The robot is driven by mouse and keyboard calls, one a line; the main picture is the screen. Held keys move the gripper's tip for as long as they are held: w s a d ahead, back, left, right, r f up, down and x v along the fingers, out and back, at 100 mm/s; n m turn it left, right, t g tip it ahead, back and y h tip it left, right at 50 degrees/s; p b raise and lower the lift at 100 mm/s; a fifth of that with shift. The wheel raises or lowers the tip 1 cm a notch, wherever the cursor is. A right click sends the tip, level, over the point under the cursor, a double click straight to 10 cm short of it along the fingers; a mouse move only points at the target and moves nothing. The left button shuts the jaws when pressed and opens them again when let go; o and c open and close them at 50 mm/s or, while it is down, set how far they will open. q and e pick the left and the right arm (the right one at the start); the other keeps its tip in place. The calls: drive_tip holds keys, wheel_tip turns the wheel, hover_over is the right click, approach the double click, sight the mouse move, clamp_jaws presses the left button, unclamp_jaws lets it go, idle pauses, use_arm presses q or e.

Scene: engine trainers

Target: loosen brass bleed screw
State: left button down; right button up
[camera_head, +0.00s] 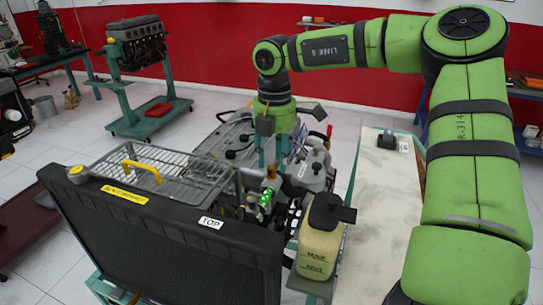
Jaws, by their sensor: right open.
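My right gripper (271,160) hangs fingers down over the engine trainer (235,140), open. Below its fingertips is a small brass-coloured fitting (271,182), with a bright green spot (265,198) just under it. I cannot tell which part of this fitting is the bleed screw, or whether the fingers touch it. My left gripper is not in view.
The black radiator (160,245), marked TOP, stands in front, with a wire basket (165,172) behind its top edge. A coolant bottle (320,240) with a black cap stands right of the fitting. A pale bench top (375,215) lies further right.

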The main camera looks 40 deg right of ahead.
drive_tip(key=shift+w+a+f, duration=0.1)
drive_tip(key=shift+w+f, duration=0.15)
drive_tip(key=shift+f, duration=0.7)
clamp_jaws()
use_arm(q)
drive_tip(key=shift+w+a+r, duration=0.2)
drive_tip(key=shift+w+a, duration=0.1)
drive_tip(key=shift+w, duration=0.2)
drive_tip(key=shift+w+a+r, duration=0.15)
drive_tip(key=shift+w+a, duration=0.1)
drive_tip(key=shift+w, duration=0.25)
